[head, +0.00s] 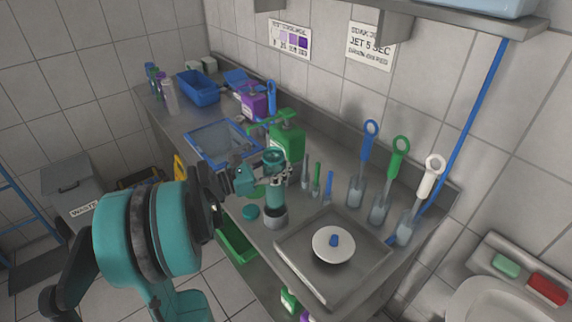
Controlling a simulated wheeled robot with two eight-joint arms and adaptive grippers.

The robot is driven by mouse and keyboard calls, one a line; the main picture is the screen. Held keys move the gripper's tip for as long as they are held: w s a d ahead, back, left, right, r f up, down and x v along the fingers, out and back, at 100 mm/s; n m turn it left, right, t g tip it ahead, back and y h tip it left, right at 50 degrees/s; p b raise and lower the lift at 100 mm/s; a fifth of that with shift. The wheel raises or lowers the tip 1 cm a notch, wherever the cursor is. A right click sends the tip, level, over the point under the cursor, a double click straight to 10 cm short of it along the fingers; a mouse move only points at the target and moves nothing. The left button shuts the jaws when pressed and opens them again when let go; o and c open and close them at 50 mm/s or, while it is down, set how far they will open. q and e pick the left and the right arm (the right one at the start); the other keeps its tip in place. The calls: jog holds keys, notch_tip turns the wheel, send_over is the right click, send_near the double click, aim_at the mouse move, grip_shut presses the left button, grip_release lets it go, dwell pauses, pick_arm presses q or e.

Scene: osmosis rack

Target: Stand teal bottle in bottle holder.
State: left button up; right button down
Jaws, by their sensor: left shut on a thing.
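The teal bottle (276,194) is upright in the head view, near the front edge of the steel counter. My left gripper (279,177) reaches in from the left and is shut on its upper part, which the fingers partly hide. The bottle's lower end meets a grey round cup (275,218), which looks like the bottle holder. I cannot tell whether the bottle rests fully inside it. My right gripper is out of view.
A teal disc (250,212) lies just left of the grey cup. Slim brushes (317,180) and a green jug (288,141) stand behind. A blue-rimmed tray (218,145) lies further left.

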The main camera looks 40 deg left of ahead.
pick_arm(q)
jog(key=shift+f, duration=0.1)
jog(key=shift+f+b, duration=1.85)
jog(key=shift+f, duration=0.15)
jog(key=shift+f+b, duration=0.9)
jog(key=shift+f, duration=0.15)
jog(key=shift+f+b, duration=0.55)
jog(key=shift+f, duration=0.5)
jog(key=o, duration=2.1)
jog(key=shift+c, duration=0.2)
